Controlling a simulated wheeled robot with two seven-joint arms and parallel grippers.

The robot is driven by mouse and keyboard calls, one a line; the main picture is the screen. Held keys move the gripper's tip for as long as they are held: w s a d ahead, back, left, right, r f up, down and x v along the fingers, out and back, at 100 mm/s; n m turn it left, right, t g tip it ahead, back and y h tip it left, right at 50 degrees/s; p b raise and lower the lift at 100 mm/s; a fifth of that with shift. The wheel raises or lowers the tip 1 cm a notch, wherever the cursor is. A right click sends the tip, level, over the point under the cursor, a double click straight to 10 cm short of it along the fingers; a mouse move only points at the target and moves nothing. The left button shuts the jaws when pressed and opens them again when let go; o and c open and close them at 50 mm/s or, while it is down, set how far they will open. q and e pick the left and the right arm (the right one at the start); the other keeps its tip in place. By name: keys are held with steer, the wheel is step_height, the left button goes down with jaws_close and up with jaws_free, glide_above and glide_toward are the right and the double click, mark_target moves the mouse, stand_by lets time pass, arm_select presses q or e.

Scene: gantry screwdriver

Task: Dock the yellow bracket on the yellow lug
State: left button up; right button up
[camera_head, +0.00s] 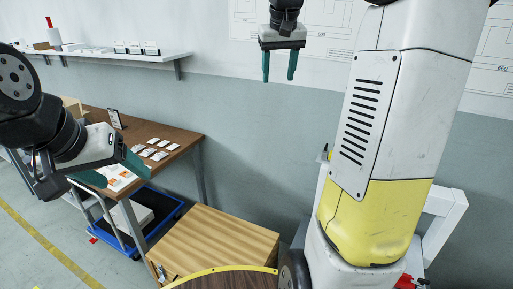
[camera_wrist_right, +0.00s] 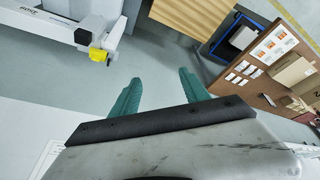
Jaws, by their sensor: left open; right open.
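In the right wrist view a small yellow part (camera_wrist_right: 98,55) sits on a white machine frame (camera_wrist_right: 45,30), next to a black block. I cannot tell whether this part is the yellow bracket or the yellow lug, and I make out no second one. My right gripper (camera_head: 278,80) is open and empty, raised in front of the wall in the head view. Its two teal fingers (camera_wrist_right: 160,78) are apart in the wrist view, with the yellow part beyond and to their left. My left gripper (camera_head: 120,177) is open and empty, in front of the brown worktable.
The brown worktable (camera_head: 170,131) holds cards and papers. A blue tray (camera_head: 176,219) with a box is under it. A wooden cabinet (camera_head: 215,243) stands at the centre, behind a round dark top (camera_head: 225,281). A wall shelf (camera_head: 100,58) is at upper left. A white frame (camera_head: 447,215) stands at right.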

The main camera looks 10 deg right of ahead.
steer(key=s+a+f+y, duration=0.1)
steer(key=s+a+f, duration=0.2)
steer(key=s, duration=0.5)
steer(key=s+a+f+t+y, duration=0.1)
steer(key=s+a+f, duration=0.2)
steer(key=s, duration=0.4)
steer(key=s+a+f+n+t+y, duration=0.1)
steer(key=s+a+f, duration=0.2)
steer(key=s, duration=0.5)
steer(key=shift+s+a+f, duration=0.35)
steer(key=shift+a+f, duration=0.05)
steer(key=shift+f, duration=0.45)
steer(key=shift+d, duration=0.1)
